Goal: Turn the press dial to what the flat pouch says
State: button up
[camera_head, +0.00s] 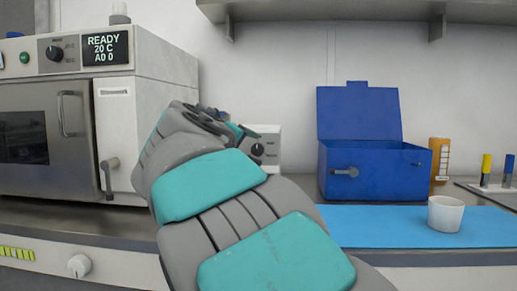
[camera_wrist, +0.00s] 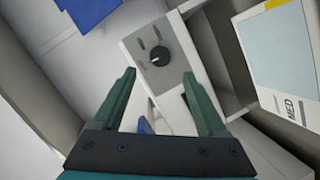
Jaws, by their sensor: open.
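The press, a small light grey box (camera_wrist: 174,35) with a black round dial (camera_wrist: 158,55), is ahead of my gripper in the wrist view. Small marks surround the dial; they are too small to read, and its setting is unclear. In the head view the dial (camera_head: 257,149) shows just right of my arm, which hides part of the press. My gripper (camera_wrist: 157,75) is open and empty, its two green fingers spread below the dial in the picture, apart from it. A flat white pouch (camera_wrist: 279,105) with a pale blue panel and a yellow mark reads "MED" at the wrist view's right.
A steel-fronted machine (camera_head: 120,50) reading "READY 20 C A0 0" stands left. Right of my arm are an open blue box (camera_head: 375,175), a blue mat (camera_head: 370,225), a white cup (camera_head: 445,214) and an orange container (camera_head: 438,155). A shelf (camera_head: 350,12) hangs above.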

aim_at(256, 150)
jog(key=p+x, duration=0.1)
jog(key=x, duration=0.6)
jog(key=shift+f, duration=0.1)
grip_shut()
dwell(0.5)
